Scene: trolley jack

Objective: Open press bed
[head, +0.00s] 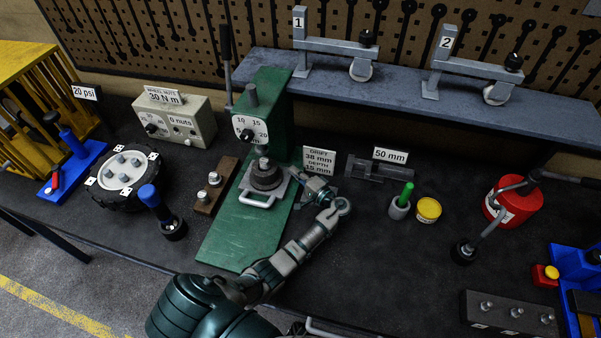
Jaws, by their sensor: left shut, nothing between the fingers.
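The green press (265,108) stands left of centre, with a numbered dial on its front and a green base plate reaching toward me. The press bed (260,198) is a light grey plate with a loop handle at its front, low on the press. A dark round part (265,175) sits on the bed under the ram. My left gripper (303,178) is shut and empty, close to the right side of the bed. Whether it touches the bed I cannot tell. My right gripper is not in view.
A wooden block with bolts (216,186) lies left of the press. A label reading drift 38 mm (319,161) stands close behind my gripper.

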